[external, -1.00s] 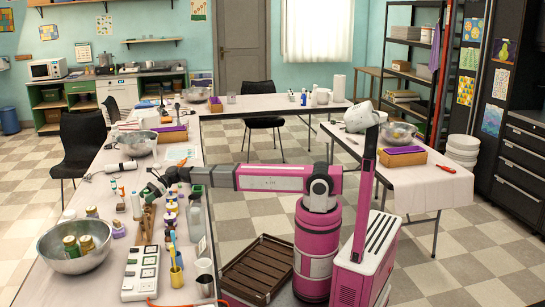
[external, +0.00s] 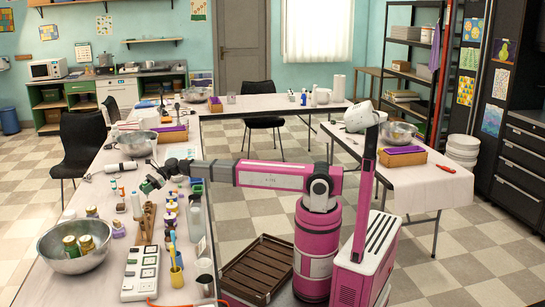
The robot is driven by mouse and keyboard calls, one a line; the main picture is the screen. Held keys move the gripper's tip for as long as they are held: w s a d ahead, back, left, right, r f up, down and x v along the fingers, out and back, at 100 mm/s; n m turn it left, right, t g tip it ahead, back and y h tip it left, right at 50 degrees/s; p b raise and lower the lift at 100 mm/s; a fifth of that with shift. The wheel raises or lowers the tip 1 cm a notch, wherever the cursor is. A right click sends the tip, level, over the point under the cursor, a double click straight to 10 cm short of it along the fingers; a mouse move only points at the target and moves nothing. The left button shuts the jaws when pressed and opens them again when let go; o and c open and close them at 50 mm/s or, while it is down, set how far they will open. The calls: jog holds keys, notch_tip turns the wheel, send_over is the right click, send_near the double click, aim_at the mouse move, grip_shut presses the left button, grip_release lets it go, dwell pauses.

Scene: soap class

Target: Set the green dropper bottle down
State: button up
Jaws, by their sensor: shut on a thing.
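My gripper (external: 154,183) is at the end of my outstretched arm, over the left table (external: 82,288). It is shut on the green dropper bottle (external: 147,187), which shows only as a small dark green patch at the jaws. The bottle is tilted, and most of it is hidden or too small to make out. I cannot tell whether it touches the table.
A wooden rack (external: 146,222), several small bottles and a clear bottle (external: 196,214) stand close to the gripper. Some table shows left of the gripper.

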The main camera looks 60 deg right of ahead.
jog(key=s+a+r+g, duration=0.1)
jog(key=s+a+r, duration=0.4)
jog(key=s, duration=0.4)
jog(key=s+a+r, duration=0.2)
jog(key=s+a, duration=0.4)
jog(key=s, duration=0.4)
jog(key=shift+n, duration=0.4)
jog(key=shift+w+d+f, duration=0.5)
jog(key=shift+w+f, duration=1.3)
jog(key=shift+w, duration=0.05)
jog(key=shift+w+d+f, duration=0.5)
jog(key=shift+w+f, duration=1.25)
jog(key=shift+w, duration=0.1)
jog(key=shift+w+d+f, duration=0.5)
jog(key=shift+w+f, duration=1.3)
jog(key=shift+w, duration=0.05)
jog(key=shift+f, duration=0.45)
jog(key=o, duration=1)
